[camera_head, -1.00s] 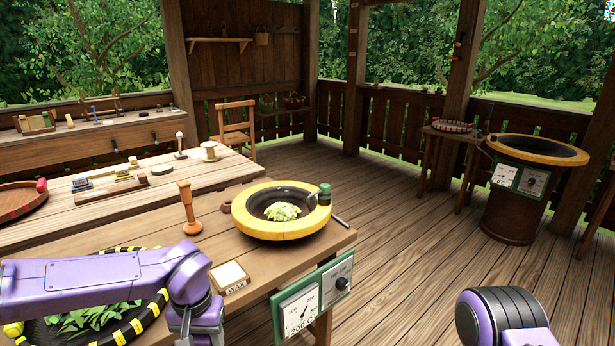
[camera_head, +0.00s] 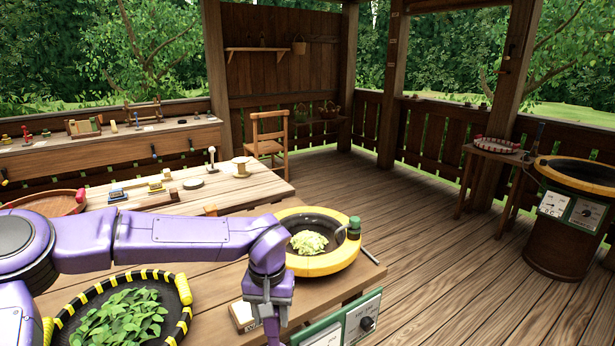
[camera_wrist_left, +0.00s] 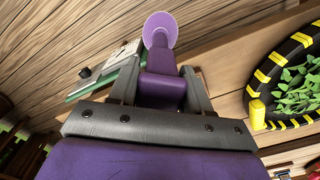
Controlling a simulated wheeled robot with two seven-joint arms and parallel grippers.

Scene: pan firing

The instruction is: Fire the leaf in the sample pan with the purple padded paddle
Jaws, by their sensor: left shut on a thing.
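The sample pan (camera_head: 322,266) is a dark bowl with a yellow rim on the wooden table. A pale green heap of leaf (camera_head: 309,242) lies in its middle. My left gripper (camera_head: 270,308) points down in front of the pan, at its near left side, outside the rim. In the left wrist view the gripper (camera_wrist_left: 158,92) is shut on the purple padded paddle (camera_wrist_left: 160,28), whose round pad shows beyond the fingers. In the head view only a sliver of purple shows below the fingers, near the bottom edge. My right gripper is out of view.
A round tray with a black and yellow rim (camera_head: 183,290) holds green leaves at the near left. A pale block (camera_head: 241,313) lies just left of my left gripper. A dial panel (camera_head: 350,325) hangs at the table's front. A green-topped knob (camera_head: 354,226) stands at the pan's right.

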